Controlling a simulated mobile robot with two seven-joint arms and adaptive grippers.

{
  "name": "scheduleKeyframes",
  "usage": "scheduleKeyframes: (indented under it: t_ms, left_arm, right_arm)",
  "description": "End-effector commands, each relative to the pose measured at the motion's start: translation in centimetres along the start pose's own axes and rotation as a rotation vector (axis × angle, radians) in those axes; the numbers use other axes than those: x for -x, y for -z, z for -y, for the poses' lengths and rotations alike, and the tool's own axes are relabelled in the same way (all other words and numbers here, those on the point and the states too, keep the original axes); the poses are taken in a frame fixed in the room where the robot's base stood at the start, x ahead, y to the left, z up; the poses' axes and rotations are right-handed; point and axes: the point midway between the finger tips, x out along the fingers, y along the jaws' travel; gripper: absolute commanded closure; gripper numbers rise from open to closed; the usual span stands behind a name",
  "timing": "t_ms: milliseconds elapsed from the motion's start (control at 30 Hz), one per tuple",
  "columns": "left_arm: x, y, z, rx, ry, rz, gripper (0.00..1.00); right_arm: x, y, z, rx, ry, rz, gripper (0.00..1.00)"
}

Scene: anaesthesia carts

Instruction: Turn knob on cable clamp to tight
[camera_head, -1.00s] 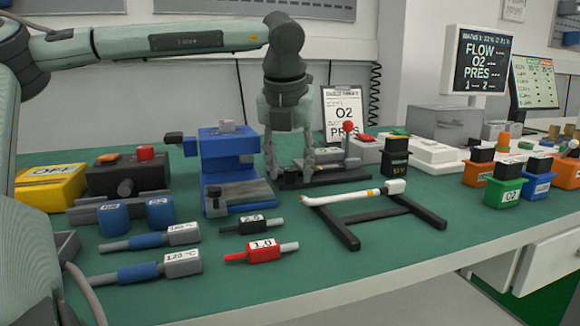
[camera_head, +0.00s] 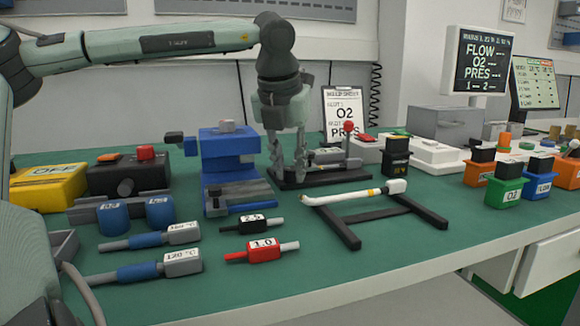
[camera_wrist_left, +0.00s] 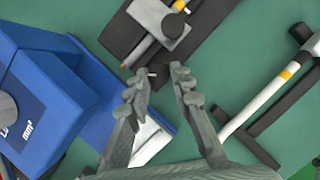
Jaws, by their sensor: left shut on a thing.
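A blue block device (camera_head: 228,147) with a grey slotted base stands left of my left gripper; its blue body, marked "mm²", also fills the left of the left wrist view (camera_wrist_left: 45,100). A dark knob (camera_head: 173,138) sticks out on its left side. I cannot tell for sure whether this is the cable clamp. My left gripper (camera_head: 288,170) points down between it and a black-based fixture (camera_head: 325,176) with a grey block. My right gripper is not in view.
A white tube (camera_head: 340,198) rests on a black stand (camera_head: 350,238) to the right. A red-knobbed lever (camera_head: 348,127) rises behind the fixture. Red (camera_head: 264,251) and black (camera_head: 252,225) connectors lie in front. The front right of the table is clear.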

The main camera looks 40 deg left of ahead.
Motion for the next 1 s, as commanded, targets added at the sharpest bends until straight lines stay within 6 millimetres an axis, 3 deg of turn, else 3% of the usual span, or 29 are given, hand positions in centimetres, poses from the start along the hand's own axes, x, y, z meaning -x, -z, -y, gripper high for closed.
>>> scheduleKeyframes:
  t_ms: [33, 200, 567, 1000]
  left_arm:
    - [0.0, 0.0, 0.0, 0.000, -0.001, 0.000, 0.77]
    - [0.0, 0.0, 0.0, 0.000, -0.001, 0.000, 0.57]
    - [0.5, -0.1, 0.0, 0.001, -0.002, 0.002, 0.57]
    - [8.9, -0.1, 0.0, 0.003, -0.003, 0.005, 0.57]
  right_arm:
    - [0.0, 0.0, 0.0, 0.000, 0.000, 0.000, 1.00]
    - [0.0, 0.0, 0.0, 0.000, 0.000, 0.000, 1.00]
    - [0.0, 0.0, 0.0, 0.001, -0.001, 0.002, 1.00]
    - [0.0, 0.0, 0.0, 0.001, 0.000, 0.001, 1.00]
